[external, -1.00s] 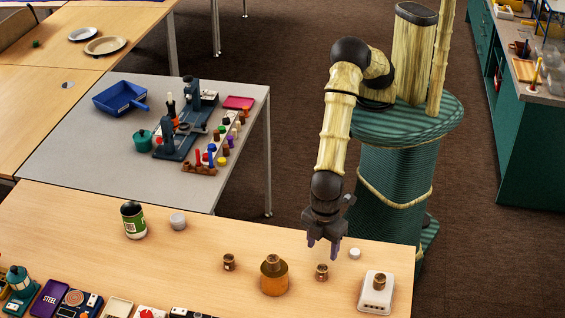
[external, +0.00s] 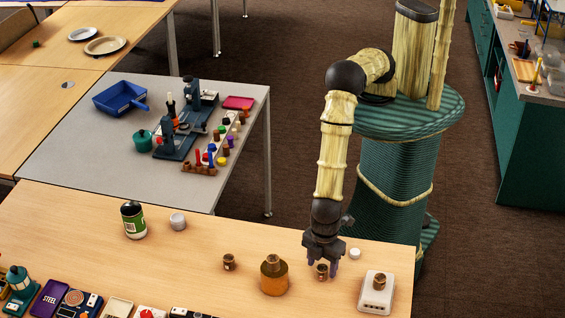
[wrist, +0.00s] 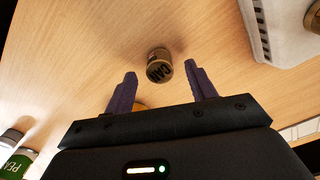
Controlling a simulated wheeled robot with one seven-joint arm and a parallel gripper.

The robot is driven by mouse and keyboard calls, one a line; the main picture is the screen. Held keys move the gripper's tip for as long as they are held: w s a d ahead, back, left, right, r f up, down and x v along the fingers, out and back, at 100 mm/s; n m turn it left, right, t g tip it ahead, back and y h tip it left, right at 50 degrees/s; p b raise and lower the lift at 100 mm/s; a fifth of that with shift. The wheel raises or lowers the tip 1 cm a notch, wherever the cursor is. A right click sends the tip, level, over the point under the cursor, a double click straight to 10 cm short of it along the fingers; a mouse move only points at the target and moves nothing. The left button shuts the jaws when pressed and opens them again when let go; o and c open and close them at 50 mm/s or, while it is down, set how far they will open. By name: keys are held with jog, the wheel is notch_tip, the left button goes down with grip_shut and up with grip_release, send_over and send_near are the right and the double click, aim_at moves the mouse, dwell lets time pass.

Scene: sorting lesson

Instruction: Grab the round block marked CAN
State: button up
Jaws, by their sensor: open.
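The round block marked CAN (wrist: 159,66) is a small brown cylinder on the wooden table. In the wrist view its dark marked face shows just beyond and between my fingertips. In the external view the round block (external: 322,273) stands just below my gripper (external: 323,262), partly covered by its fingers. My gripper also shows in the wrist view (wrist: 160,80), with its two purple fingers spread and nothing held between them.
A larger orange-brown cylinder (external: 274,279) stands left of the block. Another small brown block (external: 229,262) is farther left. A white box (external: 376,293) with a brown piece on top stands to the right. A small white disc (external: 355,254) lies behind.

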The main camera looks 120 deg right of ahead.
notch_tip(320, 180, down, 2)
jog(key=shift+f, duration=0.1)
jog(key=shift+c, duration=0.5)
jog(key=c, duration=1)
